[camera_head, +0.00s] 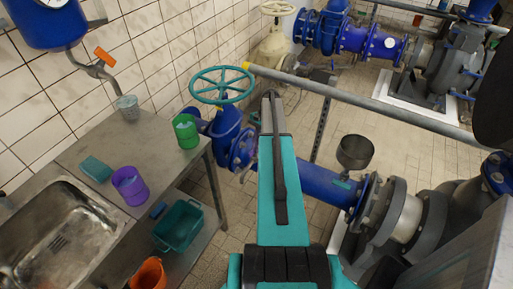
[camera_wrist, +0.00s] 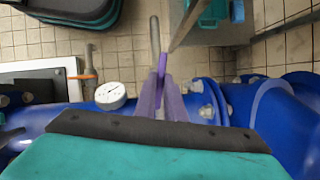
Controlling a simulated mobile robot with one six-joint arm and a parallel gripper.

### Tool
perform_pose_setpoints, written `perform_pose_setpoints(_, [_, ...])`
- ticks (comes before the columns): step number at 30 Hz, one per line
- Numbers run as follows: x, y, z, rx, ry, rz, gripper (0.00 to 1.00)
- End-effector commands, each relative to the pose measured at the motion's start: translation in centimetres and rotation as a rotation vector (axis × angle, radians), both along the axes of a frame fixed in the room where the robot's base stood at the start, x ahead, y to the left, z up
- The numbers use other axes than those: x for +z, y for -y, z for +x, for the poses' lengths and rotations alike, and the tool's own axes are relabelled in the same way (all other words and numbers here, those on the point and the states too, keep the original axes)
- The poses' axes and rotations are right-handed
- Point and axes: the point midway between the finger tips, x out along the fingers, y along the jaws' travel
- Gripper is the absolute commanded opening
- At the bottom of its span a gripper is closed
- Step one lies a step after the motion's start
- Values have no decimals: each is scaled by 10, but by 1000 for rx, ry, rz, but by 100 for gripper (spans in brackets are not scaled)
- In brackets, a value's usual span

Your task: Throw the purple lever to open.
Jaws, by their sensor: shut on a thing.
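The purple lever (camera_wrist: 162,62) shows in the wrist view as a narrow upright purple strip above the blue pipe. My gripper (camera_wrist: 161,82) reaches up from the teal wrist body at the bottom of that view. Its two pale lilac fingers are close together and shut on the lever. The lever's lower part and its pivot are hidden behind the fingers and wrist. In the head view my teal arm covers the lever and gripper.
A blue pipe (camera_wrist: 70,117) with a white gauge (camera_wrist: 111,96) runs beside my gripper. An orange-handled fitting (camera_wrist: 84,76) is at left. In the head view a grey rail (camera_head: 350,101) crosses behind my arm, and a steel table (camera_head: 90,150) with a purple cup (camera_head: 130,186) stands left.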

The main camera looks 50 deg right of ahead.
Motion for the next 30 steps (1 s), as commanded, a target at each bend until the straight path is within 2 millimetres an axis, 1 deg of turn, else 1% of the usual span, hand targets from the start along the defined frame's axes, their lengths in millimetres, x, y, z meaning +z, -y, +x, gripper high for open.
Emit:
perform_pose_setpoints(6, [0, 0, 3, 146, 1, -1, 0])
perform_pose_setpoints(12, [0, 0, 2, 217, 0, -1, 0])
perform_pose_setpoints(27, [0, 0, 1, 239, 0, -1, 0])
perform_pose_setpoints(28, [0, 0, 1, 239, 0, -1, 15])
perform_pose_setpoints(30, [0, 0, 2, 239, 0, -1, 27])
